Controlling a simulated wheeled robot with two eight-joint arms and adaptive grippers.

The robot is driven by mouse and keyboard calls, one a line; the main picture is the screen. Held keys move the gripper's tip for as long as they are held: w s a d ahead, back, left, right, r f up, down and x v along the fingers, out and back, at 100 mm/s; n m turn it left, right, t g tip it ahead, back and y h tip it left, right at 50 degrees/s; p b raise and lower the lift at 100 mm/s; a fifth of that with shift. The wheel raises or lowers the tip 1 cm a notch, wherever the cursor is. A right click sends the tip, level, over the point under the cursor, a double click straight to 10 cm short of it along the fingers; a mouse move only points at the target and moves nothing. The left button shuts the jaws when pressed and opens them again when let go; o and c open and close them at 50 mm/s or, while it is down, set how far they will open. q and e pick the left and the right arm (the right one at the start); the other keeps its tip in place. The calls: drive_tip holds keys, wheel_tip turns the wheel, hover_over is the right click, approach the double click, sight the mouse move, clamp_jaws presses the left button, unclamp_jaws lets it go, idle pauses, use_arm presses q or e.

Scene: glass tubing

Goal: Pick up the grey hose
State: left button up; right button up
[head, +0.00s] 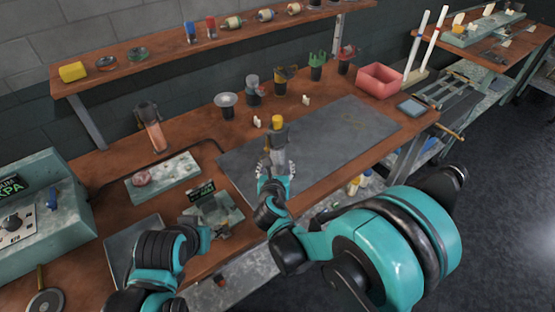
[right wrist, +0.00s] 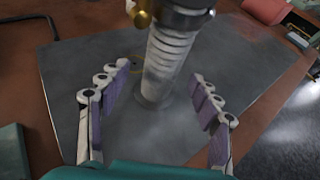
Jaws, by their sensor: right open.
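A pale grey ribbed upright piece (right wrist: 168,52) stands on the dark grey mat, with a metal collar and brass knob at its top in the right wrist view. In the head view it shows as a grey upright thing with a yellow top (head: 278,122). I cannot tell for sure whether this ribbed piece is the grey hose. My right gripper (head: 276,170) is open, its fingers on either side of the ribbed piece with gaps. It also shows in the right wrist view (right wrist: 160,78). My left arm is at lower left; its fingers cannot be made out.
The dark mat (head: 350,125) is mostly clear. A dark cable (head: 215,147) curves left of it. A pale slab (head: 160,180), a small display (head: 200,192) and a control box (head: 35,215) are at left. Several cups and a pink bin (head: 380,80) line the back.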

sight(277, 164)
use_arm(q)
wheel_tip(277, 164, down, 2)
drive_tip(key=shift+f+b, duration=0.1)
drive_tip(key=shift+b, duration=0.75)
use_arm(e)
drive_tip(key=x, duration=0.4)
drive_tip(key=shift+w+d+f, duration=0.1)
drive_tip(key=shift+w+f, duration=0.1)
drive_tip(key=shift+f, duration=0.05)
drive_tip(key=shift+r, duration=0.1)
clamp_jaws()
use_arm(q)
drive_tip(key=shift+r, duration=0.2)
use_arm(e)
drive_tip(key=shift+r, duration=0.1)
